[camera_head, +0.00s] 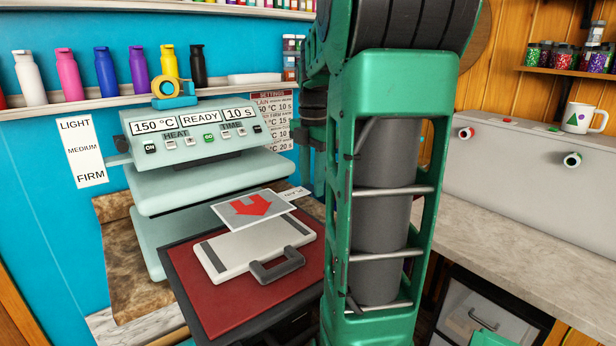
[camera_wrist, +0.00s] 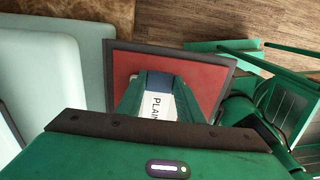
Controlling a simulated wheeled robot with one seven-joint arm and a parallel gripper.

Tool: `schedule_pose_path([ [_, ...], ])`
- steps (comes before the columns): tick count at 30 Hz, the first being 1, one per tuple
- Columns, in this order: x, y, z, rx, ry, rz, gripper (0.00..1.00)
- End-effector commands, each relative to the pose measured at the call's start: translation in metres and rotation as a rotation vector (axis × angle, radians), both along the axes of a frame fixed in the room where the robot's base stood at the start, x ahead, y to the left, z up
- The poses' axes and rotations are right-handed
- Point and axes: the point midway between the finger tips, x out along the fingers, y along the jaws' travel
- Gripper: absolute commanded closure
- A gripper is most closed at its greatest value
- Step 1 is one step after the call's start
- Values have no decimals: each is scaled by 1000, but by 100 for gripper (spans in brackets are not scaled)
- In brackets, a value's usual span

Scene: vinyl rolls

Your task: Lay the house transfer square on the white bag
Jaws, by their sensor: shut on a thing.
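The house transfer square (camera_head: 228,214) is a white sheet with a red house-like shape, seen upside down in the head view. It overlaps the back part of the white bag (camera_head: 238,253); whether it touches the bag I cannot tell. The bag lies flat, with grey strips and a grey handle toward the front. A white tab marked PLAIN (camera_wrist: 157,106) shows between my gripper's fingers (camera_wrist: 160,88) in the wrist view, and the tab sticks out at the square's right corner in the head view. My gripper is shut on it. In the head view my arm hides the gripper.
The bag lies on a dark-edged red mat (camera_head: 205,300). The pale green heat press (camera_head: 200,185) stands open just behind and left, its display reading READY. A grey counter (camera_head: 520,240) with a long grey box (camera_head: 530,170) is at the right.

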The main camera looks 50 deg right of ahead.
Motion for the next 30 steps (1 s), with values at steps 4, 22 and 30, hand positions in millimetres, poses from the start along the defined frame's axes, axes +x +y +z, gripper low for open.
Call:
schedule_pose_path([
  [4, 0, 1, -14, 1, 2, 1, 100],
  [22, 0, 0, -64, 1, 2, 1, 100],
  [30, 0, 0, -77, 0, 0, 0, 100],
])
